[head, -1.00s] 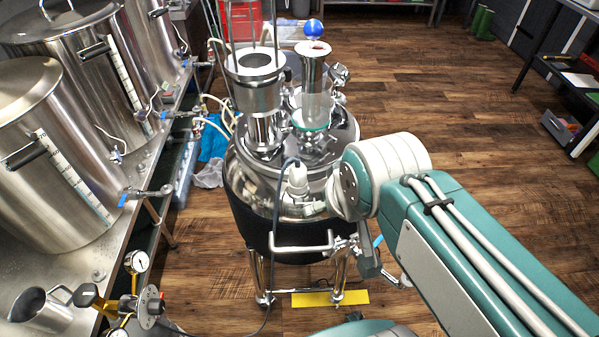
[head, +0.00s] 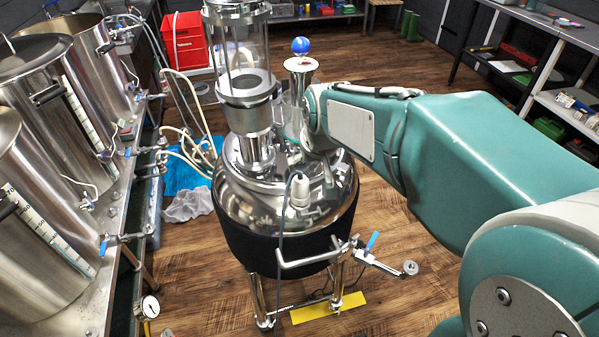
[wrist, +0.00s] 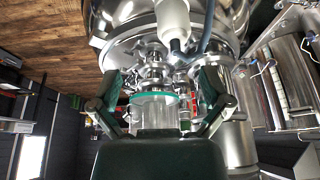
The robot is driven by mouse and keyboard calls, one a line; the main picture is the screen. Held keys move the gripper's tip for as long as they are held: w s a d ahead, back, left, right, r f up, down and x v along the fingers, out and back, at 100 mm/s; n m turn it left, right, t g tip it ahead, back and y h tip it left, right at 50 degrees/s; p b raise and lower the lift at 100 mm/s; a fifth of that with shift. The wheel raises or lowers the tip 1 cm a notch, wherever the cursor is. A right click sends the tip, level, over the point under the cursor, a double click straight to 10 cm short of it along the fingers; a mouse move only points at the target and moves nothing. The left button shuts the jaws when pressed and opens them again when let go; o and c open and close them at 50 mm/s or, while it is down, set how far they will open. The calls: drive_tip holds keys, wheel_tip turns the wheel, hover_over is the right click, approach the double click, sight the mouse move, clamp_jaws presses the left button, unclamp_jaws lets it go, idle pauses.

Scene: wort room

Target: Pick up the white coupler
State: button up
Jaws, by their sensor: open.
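A white fitting (head: 300,190) with a dark cable stands on the domed lid of the steel tank (head: 240,190). It is the likeliest white coupler, but I cannot tell for sure. It also shows at the top of the wrist view (wrist: 173,18). My gripper (wrist: 160,88) shows in the wrist view with its dark fingers spread apart. A clear cylinder with a green rim (wrist: 154,100) appears between the fingers, seemingly beyond them. The white fitting is above the fingers in that view, apart from them. In the head view my arm hides the gripper.
A steel column with a glass section (head: 247,100) and a funnel with a blue ball (head: 301,46) rise from the tank. Steel kettles (head: 40,210) line the left. A shelf (head: 560,95) stands at right. The wooden floor right of the tank is open.

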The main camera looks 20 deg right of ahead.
sight(300, 180)
drive_tip(key=a+f, duration=0.1)
drive_tip(key=f, duration=0.1)
drive_tip(key=w+a+f, duration=0.1)
drive_tip(key=shift+w+a+f, duration=0.1)
drive_tip(key=shift+a+f, duration=0.25)
drive_tip(key=x, duration=0.3)
drive_tip(key=shift+d+f, duration=0.25)
drive_tip(key=shift+d, duration=0.1)
drive_tip(key=shift+w+d+f, duration=0.1)
drive_tip(key=shift+d, duration=0.35)
drive_tip(key=shift+a, duration=0.5)
drive_tip(key=c, duration=1.2)
